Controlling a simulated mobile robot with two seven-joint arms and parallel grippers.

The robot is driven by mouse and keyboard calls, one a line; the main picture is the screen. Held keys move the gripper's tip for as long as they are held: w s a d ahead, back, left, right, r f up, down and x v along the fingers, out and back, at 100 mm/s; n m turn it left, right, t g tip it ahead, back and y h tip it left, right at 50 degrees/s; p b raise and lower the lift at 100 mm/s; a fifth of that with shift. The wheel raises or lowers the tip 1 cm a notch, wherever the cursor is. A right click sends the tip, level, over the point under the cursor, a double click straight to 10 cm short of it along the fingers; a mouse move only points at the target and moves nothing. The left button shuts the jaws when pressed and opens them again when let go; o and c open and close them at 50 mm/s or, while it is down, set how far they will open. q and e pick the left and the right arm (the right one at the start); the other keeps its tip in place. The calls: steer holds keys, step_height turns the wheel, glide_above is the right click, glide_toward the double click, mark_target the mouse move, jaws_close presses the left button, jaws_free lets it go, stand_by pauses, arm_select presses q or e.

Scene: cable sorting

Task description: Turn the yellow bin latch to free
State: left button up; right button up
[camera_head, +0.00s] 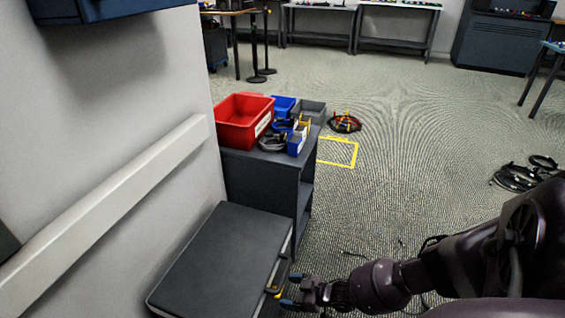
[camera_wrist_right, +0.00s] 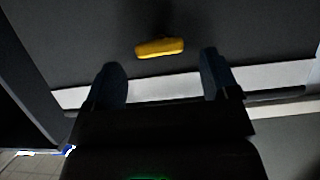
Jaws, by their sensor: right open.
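The yellow latch (camera_wrist_right: 160,47) shows in the right wrist view on the dark face of the bin, lying nearly level across the picture. In the head view the latch (camera_head: 276,291) is a small yellow piece at the front edge of the dark bin (camera_head: 222,262). My right gripper (camera_head: 290,291) is open beside it, with its blue fingertips close to the bin front. In the right wrist view the open fingers (camera_wrist_right: 165,80) stand to either side of the latch, apart from it, with nothing between them. My left gripper is not in view.
A dark cabinet (camera_head: 262,185) behind the bin carries a red bin (camera_head: 243,117), blue bins (camera_head: 283,106) and cables. A white wall with a rail (camera_head: 110,215) stands at left. Cable coils (camera_head: 515,178) lie on the floor at right.

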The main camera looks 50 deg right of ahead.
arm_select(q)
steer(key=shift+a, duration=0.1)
arm_select(e)
steer(key=shift+x, duration=1.1)
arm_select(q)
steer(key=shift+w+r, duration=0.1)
arm_select(e)
steer(key=shift+r, duration=0.1)
steer(key=shift+c, duration=0.2)
steer(key=c, duration=0.9)
